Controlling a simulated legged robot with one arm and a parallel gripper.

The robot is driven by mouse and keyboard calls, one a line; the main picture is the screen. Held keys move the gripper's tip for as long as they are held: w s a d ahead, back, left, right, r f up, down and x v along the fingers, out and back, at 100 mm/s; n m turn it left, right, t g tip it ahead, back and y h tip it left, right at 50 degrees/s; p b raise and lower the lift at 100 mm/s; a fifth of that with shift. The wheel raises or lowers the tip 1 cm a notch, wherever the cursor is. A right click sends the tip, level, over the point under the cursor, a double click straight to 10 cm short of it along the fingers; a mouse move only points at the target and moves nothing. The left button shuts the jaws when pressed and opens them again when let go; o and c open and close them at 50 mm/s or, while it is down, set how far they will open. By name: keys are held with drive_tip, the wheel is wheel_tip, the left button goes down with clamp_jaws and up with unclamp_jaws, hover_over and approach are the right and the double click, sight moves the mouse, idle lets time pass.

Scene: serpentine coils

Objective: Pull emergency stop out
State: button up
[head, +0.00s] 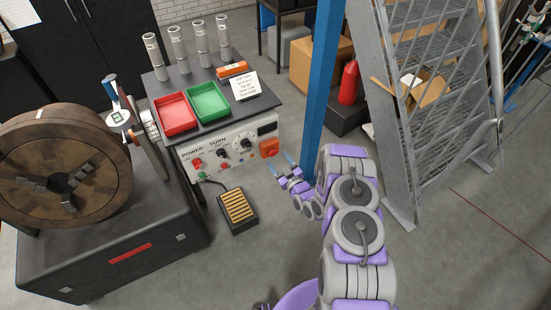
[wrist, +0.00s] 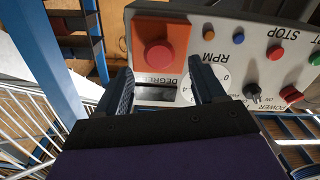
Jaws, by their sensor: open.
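The emergency stop is a red round button on an orange square plate at the right end of the control panel's front. It shows in the head view (head: 269,148) and larger in the wrist view (wrist: 159,55). My gripper (head: 281,165) is just right of and slightly below the button in the head view. In the wrist view my gripper (wrist: 165,82) has its two fingers apart and empty, with the button beyond the tips and a little left of their middle. The fingers do not appear to touch it.
The control panel (head: 227,154) carries knobs, small buttons and a display. Red (head: 176,114) and green (head: 208,102) trays sit on top. A blue post (head: 322,85) stands close right of my gripper.

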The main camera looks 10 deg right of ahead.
sight(273, 154)
drive_tip(key=shift+b+x, duration=0.3)
drive_tip(key=shift+x, duration=1.4)
drive_tip(key=shift+c, duration=0.5)
clamp_jaws()
